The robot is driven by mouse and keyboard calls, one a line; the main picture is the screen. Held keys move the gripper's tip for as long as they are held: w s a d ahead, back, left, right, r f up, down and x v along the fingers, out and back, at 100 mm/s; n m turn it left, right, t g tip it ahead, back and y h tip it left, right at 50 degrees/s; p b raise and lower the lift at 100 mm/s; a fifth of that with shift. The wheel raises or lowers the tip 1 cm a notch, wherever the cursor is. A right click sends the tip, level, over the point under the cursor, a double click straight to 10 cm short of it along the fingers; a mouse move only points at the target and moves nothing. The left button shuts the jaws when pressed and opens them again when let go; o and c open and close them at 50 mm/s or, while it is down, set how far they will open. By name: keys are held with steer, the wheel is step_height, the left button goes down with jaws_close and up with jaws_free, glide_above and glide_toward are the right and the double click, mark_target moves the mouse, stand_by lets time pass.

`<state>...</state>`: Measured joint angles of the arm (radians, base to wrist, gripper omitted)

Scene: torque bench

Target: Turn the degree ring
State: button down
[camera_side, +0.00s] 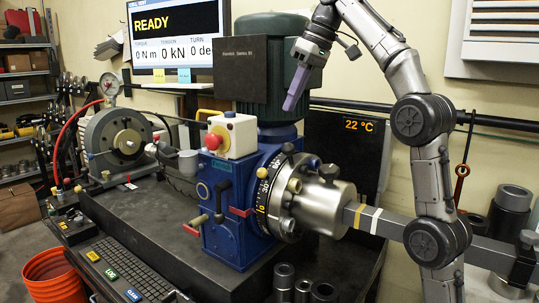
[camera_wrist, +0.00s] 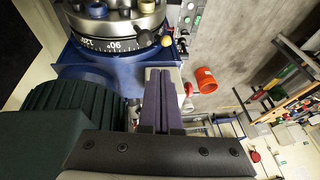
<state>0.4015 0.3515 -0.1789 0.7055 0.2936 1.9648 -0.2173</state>
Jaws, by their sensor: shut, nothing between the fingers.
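The degree ring (camera_side: 263,200) is a black band with white and yellow numerals. It sits on the front of the blue gearbox (camera_side: 222,235), behind the steel chuck. In the wrist view the ring (camera_wrist: 105,47) shows at the top left, with white marks and a number. My gripper (camera_side: 291,104) has purple fingers and hangs above and apart from the ring, in front of the green motor. In the wrist view my gripper (camera_wrist: 162,72) is shut and empty, its fingertips pointing up the picture. Part of the ring is hidden by the knobs and the flange.
The green motor (camera_side: 270,55) stands above the gearbox. A box with a red button (camera_side: 213,141) sits on top of it. A steel chuck (camera_side: 325,200) holds a grey bar (camera_side: 390,222) running right. A screen (camera_side: 168,45) reads READY. An orange bucket (camera_side: 55,278) stands at lower left.

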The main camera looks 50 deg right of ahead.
glide_above(267, 190)
steer(key=d, duration=0.1)
steer(key=f, duration=1.1)
steer(key=shift+s+f, duration=0.25)
steer(key=shift+f, duration=0.1)
steer(key=shift+w+a+f, duration=0.1)
steer(key=shift+a+f, duration=0.15)
steer(key=shift+f, duration=0.35)
steer(key=shift+w+a+f, duration=0.1)
steer(key=shift+a+f, duration=0.2)
steer(key=shift+f, duration=0.2)
steer(key=shift+r, duration=0.1)
